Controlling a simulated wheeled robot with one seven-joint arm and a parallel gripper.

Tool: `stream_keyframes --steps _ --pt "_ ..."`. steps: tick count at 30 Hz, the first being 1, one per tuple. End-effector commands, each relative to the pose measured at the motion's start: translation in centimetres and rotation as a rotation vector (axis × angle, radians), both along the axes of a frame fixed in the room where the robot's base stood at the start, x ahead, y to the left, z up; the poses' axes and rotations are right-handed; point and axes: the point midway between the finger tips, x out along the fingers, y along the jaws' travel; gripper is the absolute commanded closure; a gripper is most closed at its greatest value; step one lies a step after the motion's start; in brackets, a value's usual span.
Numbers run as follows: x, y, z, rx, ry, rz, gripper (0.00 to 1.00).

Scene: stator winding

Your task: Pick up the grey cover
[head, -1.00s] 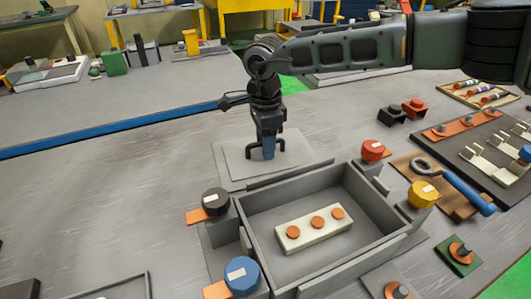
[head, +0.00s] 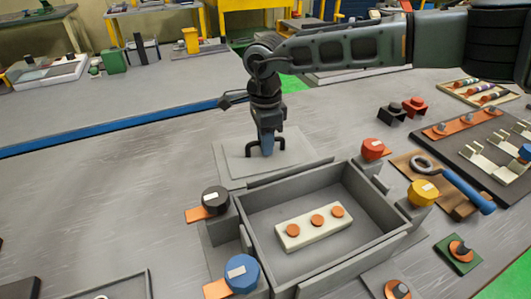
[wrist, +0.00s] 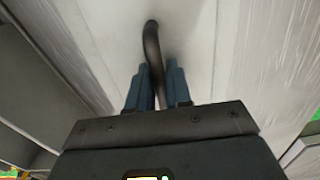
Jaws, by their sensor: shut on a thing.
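The grey cover (head: 232,160) is a flat plate with a dark bar handle, lying behind the open grey box (head: 258,203). My gripper (head: 267,150) points straight down over the cover, with its fingers at the handle. In the wrist view, the two blue fingers of my gripper (wrist: 158,85) are shut on the dark curved handle (wrist: 152,45), and the pale cover (wrist: 190,35) fills the view behind it. I cannot tell whether the cover is clear of the surface beneath it.
The box holds a white block (head: 314,229) with orange discs. Black (head: 215,199), blue (head: 241,273), red (head: 373,148) and yellow (head: 423,193) knobs stand around its corners. A blue-handled tool (head: 466,190) lies at right. The table left of the cover is clear.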

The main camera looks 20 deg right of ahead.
Motion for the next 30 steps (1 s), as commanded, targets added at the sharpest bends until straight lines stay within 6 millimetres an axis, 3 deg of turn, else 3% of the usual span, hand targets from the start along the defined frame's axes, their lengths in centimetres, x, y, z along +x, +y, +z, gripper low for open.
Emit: stream_keyframes --steps 10,24,30 --pt "0.1 0.0 0.9 0.000 -0.004 0.000 1.00" --pt "0.1 0.0 8.6 0.000 -0.003 -0.001 1.00" --pt "0.0 0.0 10.0 0.001 -0.002 0.000 1.00"
